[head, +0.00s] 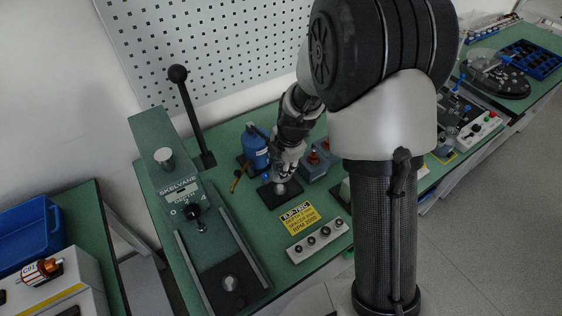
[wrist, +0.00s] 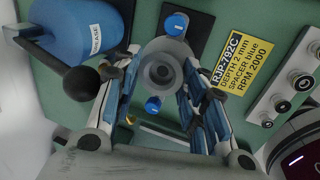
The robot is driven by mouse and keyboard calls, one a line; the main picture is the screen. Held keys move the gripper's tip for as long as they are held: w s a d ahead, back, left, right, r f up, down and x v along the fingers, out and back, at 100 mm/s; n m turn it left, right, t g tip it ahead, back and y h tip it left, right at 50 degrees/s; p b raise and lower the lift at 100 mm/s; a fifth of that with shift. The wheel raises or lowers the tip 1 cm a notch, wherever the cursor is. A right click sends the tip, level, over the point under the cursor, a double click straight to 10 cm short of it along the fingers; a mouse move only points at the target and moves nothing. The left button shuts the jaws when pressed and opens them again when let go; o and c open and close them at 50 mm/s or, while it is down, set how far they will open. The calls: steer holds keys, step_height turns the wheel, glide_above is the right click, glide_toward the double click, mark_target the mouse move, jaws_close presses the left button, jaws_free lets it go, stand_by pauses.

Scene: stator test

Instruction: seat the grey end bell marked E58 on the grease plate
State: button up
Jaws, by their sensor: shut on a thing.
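My gripper (wrist: 160,72) is shut on a grey round part with a stepped hole in its middle, the end bell (wrist: 161,68). No E58 mark is readable on it. The dark square grease plate (wrist: 204,20) shows behind the bell in the wrist view, partly covered by it. In the head view my gripper (head: 284,178) points down over the dark plate (head: 268,198), with the grey bell (head: 282,189) at its tips. I cannot tell whether the bell touches the plate.
A blue grease can (head: 255,147) stands behind left of the plate. A yellow sign (head: 299,217) and a knob panel (head: 318,241) lie in front. A green lever press (head: 195,205) stands left. Blue round pieces (wrist: 176,24) show beside the bell.

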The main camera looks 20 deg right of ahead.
steer(key=shift+f+b, duration=1.1)
steer(key=shift+f, duration=1.4)
steer(key=shift+f, duration=0.15)
steer(key=shift+f+b, duration=0.95)
steer(key=shift+b, duration=0.45)
steer(key=shift+f+b, duration=0.55)
steer(key=shift+b, duration=0.35)
steer(key=o, duration=1.3)
